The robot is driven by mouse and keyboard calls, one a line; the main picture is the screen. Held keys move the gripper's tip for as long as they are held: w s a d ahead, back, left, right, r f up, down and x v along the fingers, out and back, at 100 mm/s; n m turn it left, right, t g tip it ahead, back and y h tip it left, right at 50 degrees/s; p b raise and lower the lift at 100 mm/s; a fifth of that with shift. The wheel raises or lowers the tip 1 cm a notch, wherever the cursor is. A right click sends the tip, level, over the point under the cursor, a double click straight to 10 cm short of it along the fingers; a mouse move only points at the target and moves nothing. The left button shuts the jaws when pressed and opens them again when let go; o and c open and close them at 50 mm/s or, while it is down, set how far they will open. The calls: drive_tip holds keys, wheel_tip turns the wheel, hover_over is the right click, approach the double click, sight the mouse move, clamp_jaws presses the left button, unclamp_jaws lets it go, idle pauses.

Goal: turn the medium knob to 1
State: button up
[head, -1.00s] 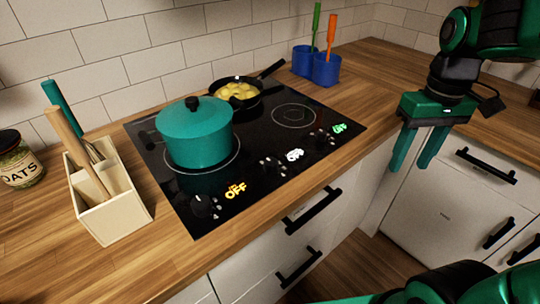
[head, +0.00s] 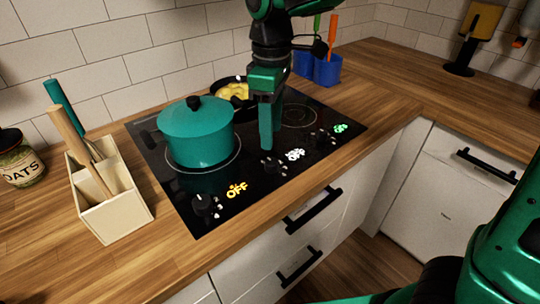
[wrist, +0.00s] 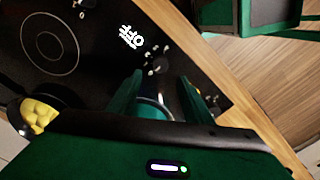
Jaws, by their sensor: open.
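The black cooktop (head: 255,190) has a row of knobs along its front edge. The middle knob (head: 272,167) has a white label reading OFF (head: 295,154); I take it as the medium knob. In the wrist view the same knob (wrist: 160,65) lies just beyond the fingertips, beside its label. My gripper (head: 268,148) points down just above and behind this knob, its fingers apart and empty. In the wrist view my gripper (wrist: 160,95) has one finger on each side, with the knob outside them. I cannot tell the exact height gap.
The left knob (head: 203,206) has a yellow OFF label, and the right knob (head: 322,138) a green one. A teal pot (head: 195,135) stands left of my gripper. A pan (head: 220,86) with yellow food is behind it. A utensil box (head: 110,205) stands left.

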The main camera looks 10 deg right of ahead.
sight(271, 160)
wheel_tip(271, 160, down, 9)
drive_tip(key=shift+r, duration=0.1)
idle(0.4)
drive_tip(key=c, duration=1.1)
